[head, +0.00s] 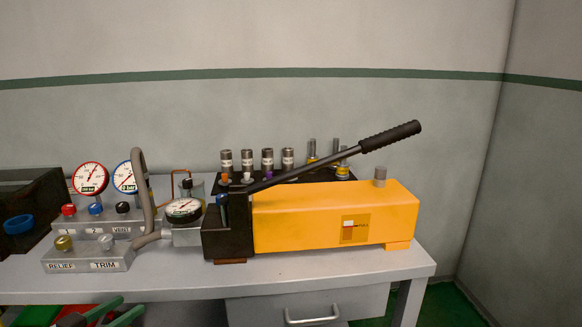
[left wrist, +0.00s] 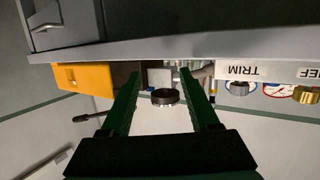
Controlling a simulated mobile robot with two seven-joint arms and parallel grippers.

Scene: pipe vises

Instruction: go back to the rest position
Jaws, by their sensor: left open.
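My left gripper (head: 132,304) shows at the bottom left of the head view, in front of and below the table's front edge. Its two green fingers are apart, with nothing seen between them. In the left wrist view, which is turned upside down, the open fingers of the left gripper (left wrist: 160,76) point toward the table edge, with the black gauge visible beyond the gap. My right gripper is in neither view.
A yellow hand pump (head: 335,218) with a raised black-gripped lever (head: 390,134) stands on the grey table (head: 180,283). A gauge block marked RELIEF and TRIM (head: 88,260) stands left. A drawer handle (head: 312,320) juts below. The floor at right looks clear.

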